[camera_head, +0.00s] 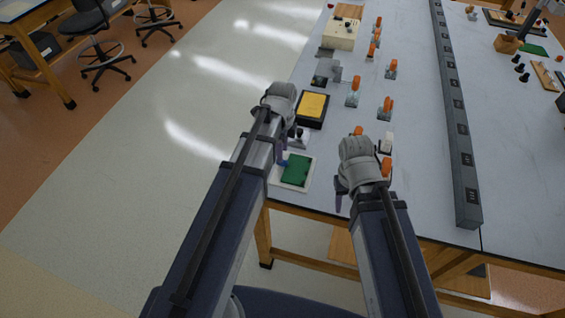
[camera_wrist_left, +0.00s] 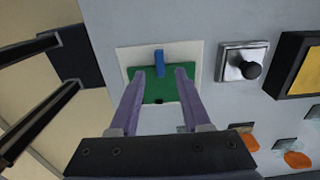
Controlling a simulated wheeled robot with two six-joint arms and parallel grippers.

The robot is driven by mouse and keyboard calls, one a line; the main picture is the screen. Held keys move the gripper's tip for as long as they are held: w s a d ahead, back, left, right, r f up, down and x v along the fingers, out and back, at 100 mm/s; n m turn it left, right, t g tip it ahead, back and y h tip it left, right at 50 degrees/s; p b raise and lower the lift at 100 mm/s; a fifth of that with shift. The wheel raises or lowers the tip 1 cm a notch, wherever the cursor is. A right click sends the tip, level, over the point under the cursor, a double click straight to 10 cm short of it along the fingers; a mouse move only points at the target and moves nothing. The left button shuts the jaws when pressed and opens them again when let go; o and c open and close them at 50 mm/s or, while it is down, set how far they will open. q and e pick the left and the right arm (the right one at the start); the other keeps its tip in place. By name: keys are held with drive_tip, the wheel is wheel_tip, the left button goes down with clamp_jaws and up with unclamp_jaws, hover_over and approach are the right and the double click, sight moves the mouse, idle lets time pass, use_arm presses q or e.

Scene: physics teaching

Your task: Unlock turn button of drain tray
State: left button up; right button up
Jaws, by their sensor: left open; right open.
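The drain tray is a white tray (camera_head: 312,170) with a green panel (camera_head: 296,170) near the table's front left edge. In the left wrist view the white rim (camera_wrist_left: 196,58) surrounds the green panel (camera_wrist_left: 157,91). A blue turn button (camera_wrist_left: 159,62) stands at the panel's far edge, pointing away from my wrist. My left gripper (camera_wrist_left: 160,72) is open, its purple fingers on either side of the button with gaps to both. In the head view the left gripper (camera_head: 281,160) is at the tray's left part. My right gripper (camera_head: 341,202) seems open and empty, right of the tray.
A metal plate with a black knob (camera_wrist_left: 245,64) and a black-framed yellow panel (camera_head: 313,106) lie beyond the tray. Several orange-handled switches (camera_head: 355,84) are spread farther back.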

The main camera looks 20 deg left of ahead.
sight(282, 164)
use_arm(q)
wheel_tip(282, 164, down, 5)
drive_tip(key=b, duration=0.3)
drive_tip(key=shift+r+b, duration=0.1)
drive_tip(key=shift+b, duration=0.3)
clamp_jaws()
